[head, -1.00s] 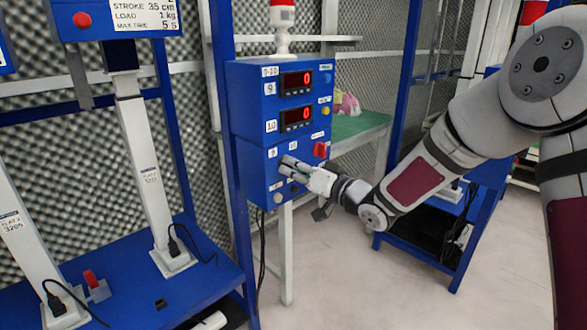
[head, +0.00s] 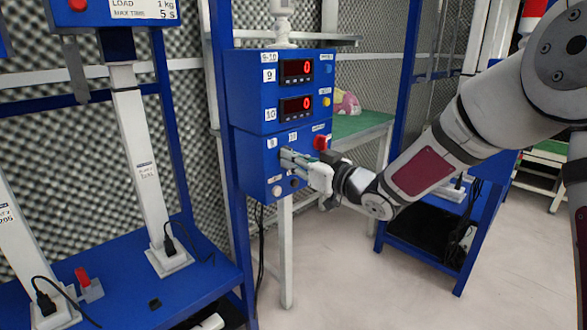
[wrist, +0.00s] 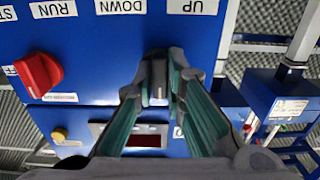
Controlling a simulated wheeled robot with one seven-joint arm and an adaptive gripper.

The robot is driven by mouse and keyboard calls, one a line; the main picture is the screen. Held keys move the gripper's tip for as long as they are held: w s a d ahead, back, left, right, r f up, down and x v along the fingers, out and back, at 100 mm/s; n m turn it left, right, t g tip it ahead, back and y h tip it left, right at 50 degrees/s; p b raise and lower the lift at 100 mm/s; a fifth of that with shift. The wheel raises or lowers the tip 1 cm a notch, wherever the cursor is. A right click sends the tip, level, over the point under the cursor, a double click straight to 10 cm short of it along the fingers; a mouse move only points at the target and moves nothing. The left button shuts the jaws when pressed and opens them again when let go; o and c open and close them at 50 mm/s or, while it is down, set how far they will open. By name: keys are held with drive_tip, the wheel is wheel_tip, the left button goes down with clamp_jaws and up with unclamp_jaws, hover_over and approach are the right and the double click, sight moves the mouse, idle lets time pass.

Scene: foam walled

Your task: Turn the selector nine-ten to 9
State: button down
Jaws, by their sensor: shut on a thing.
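The blue control box has a lower panel (head: 258,178) where small labels 9 (head: 272,142) and 10 (head: 293,137) mark the selector nine-ten. My gripper (head: 287,158) is at the panel just below these labels and hides the selector in the head view. In the wrist view, my gripper (wrist: 160,85) is shut on the selector nine-ten (wrist: 157,82), a small dark knob with a grey part between the fingertips. The fingers hide most of it, so I cannot tell which number it points to.
A red switch (wrist: 38,72) sits beside my gripper on the panel. Two red displays (head: 296,70) above read 0. A yellow button (head: 326,101) is at the box's right. Button labels DOWN (wrist: 121,7) and UP (wrist: 192,6) lie close to the fingers.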

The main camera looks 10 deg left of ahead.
drive_tip(key=n+b, duration=0.4)
drive_tip(key=n, duration=0.1)
drive_tip(key=shift+f+n+b, duration=0.1)
drive_tip(key=shift+n+b, duration=0.3)
idle(0.4)
drive_tip(key=c, duration=1.6)
unclamp_jaws()
drive_tip(key=shift+c, duration=0.2)
drive_tip(key=shift+d, duration=0.1)
drive_tip(key=v, duration=1.2)
